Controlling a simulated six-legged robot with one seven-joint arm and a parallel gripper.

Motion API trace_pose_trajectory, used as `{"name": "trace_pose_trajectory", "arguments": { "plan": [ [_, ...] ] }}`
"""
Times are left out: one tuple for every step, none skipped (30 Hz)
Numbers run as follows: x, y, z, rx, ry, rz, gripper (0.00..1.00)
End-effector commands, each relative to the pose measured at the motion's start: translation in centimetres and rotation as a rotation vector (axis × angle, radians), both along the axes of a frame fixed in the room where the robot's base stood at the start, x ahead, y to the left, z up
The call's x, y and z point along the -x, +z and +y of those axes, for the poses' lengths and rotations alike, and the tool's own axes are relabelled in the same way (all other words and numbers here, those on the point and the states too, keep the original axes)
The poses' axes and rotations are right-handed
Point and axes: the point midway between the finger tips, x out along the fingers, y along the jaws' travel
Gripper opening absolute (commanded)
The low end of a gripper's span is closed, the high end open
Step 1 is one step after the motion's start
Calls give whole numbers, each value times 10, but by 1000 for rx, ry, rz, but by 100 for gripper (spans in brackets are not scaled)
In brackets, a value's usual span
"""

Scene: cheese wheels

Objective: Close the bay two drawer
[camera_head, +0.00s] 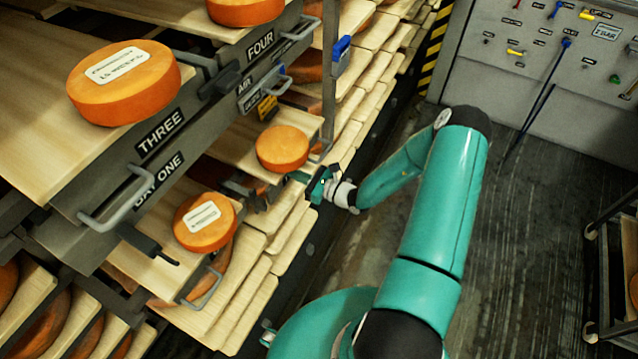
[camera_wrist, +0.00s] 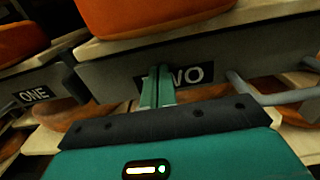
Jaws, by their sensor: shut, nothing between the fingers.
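The bay two drawer front (camera_wrist: 110,75) is grey and fills the middle of the wrist view. Its label, TWO, is partly covered by my gripper (camera_wrist: 156,86). The drawer's handle (camera_wrist: 265,96) is to the right of the label. An orange cheese wheel (camera_wrist: 150,14) rests on the drawer's wooden board. My gripper is shut and empty, its green fingers pointing at the drawer front by the label; I cannot tell whether they touch it. In the head view, my gripper (camera_head: 299,177) is beside the board with a cheese wheel (camera_head: 282,150), and the drawer front is mostly hidden.
The drawer labelled ONE (camera_wrist: 35,93) is at the left in the wrist view. In the head view, drawers THREE (camera_head: 160,132) and FOUR (camera_head: 259,45) sit higher. A tool board (camera_head: 560,60) stands at the back right. The floor (camera_head: 520,220) to the right is mostly clear.

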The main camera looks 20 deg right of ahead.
Motion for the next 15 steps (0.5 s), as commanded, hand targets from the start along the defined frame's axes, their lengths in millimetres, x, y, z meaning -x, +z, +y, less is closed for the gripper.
{"name": "trace_pose_trajectory", "arguments": {
  "plan": [
    [-8,0,7,-1,2,0,0],
    [-12,0,11,-1,2,-1,0],
    [-17,0,14,0,2,0,0],
    [-21,0,17,-1,1,1,0],
    [-24,0,19,-1,1,0,0],
    [-28,0,22,-1,1,-1,0],
    [-30,0,24,-1,0,-1,0],
    [-33,0,25,0,0,0,0],
    [-35,0,27,0,0,0,0],
    [-36,0,28,1,0,1,0],
    [-38,0,29,1,0,1,0],
    [-39,0,30,1,0,1,0],
    [-40,0,31,1,0,1,0],
    [-41,0,31,0,0,0,0],
    [-41,0,32,0,0,0,0]
  ]
}}
